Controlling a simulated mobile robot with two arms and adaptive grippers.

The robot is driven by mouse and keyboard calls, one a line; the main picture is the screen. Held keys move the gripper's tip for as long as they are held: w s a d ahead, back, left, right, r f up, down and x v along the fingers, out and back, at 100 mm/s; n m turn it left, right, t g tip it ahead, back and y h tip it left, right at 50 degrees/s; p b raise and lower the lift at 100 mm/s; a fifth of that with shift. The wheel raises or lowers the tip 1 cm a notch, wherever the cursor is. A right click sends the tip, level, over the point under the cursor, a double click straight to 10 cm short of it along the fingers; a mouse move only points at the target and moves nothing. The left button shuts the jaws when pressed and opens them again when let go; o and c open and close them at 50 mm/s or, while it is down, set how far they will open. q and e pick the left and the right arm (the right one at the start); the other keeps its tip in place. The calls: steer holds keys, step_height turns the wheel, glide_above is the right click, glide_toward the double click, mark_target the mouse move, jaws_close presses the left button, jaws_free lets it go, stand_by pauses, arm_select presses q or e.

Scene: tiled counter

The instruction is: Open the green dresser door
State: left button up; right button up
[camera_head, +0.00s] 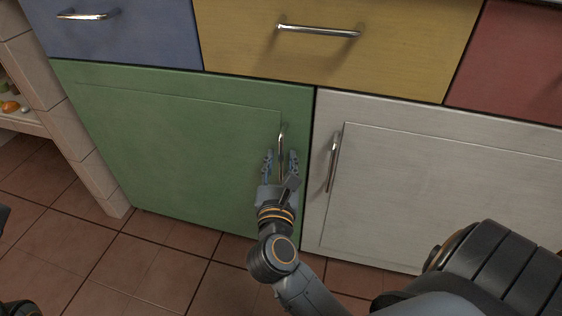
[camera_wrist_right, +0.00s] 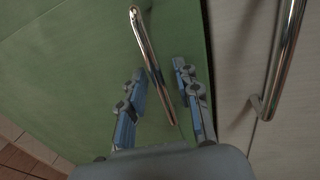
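The green dresser door (camera_head: 180,150) is closed, flush with its frame. Its vertical metal handle (camera_head: 281,137) is near the door's right edge. My right gripper (camera_head: 281,156) is open in front of the door, with one finger on each side of the handle's lower part. In the right wrist view the handle (camera_wrist_right: 149,50) runs between the two open fingers (camera_wrist_right: 158,88), and a gap shows on both sides. The handle's lower end is close to the palm in that view. My left gripper is not in view.
A white door (camera_head: 430,190) with its own vertical handle (camera_head: 333,162) stands just right of the green door. Blue (camera_head: 125,32), yellow (camera_head: 335,45) and red (camera_head: 510,65) drawers are above. The tiled floor (camera_head: 150,265) in front is clear at left.

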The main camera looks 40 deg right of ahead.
jaws_close()
stand_by(0.4)
